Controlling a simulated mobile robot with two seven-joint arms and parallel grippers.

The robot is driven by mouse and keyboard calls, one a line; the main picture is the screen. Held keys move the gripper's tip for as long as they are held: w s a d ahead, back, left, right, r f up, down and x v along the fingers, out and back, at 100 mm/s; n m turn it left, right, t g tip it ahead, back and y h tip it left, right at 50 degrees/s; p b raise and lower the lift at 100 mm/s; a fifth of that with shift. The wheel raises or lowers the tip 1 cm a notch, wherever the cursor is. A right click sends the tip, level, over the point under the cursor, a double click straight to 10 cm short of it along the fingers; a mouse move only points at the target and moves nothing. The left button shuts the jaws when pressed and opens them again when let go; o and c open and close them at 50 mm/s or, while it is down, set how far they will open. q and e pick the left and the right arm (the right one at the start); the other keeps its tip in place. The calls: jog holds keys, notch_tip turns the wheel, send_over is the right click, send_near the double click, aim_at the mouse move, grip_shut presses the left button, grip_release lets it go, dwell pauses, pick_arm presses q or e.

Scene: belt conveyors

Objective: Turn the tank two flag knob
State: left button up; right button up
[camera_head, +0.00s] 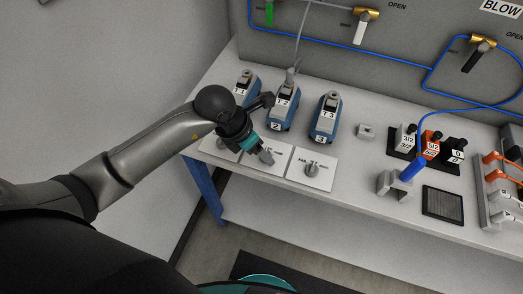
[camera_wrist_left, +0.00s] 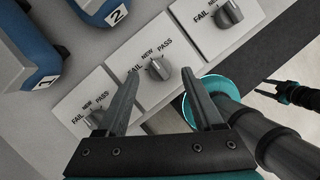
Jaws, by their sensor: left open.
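The tank two flag knob (camera_wrist_left: 158,69) is a grey knob on the middle white card, marked FAIL, NEW and PASS. In the left wrist view it appears in the gap between the open fingertips of my left gripper (camera_wrist_left: 162,82). No contact shows. In the head view my left gripper (camera_head: 261,151) is over the middle card (camera_head: 276,165) and largely hides its knob. The blue tank unit labelled 2 (camera_head: 281,113) stands behind that card. My right gripper (camera_wrist_left: 275,89) shows small at the right of the left wrist view; its jaw state is unclear.
Similar knobs sit on either side: the tank three knob (camera_head: 312,169) to the right, another (camera_wrist_left: 96,118) beside my left finger. Tank units 1 (camera_head: 246,88) and 3 (camera_head: 325,118) flank unit 2. Valves and blue tubing are at the right.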

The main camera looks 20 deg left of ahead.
pick_arm(q)
jog(key=shift+w+d+f, duration=0.15)
jog(key=shift+d+f, duration=0.05)
jog(key=shift+f, duration=0.35)
grip_shut()
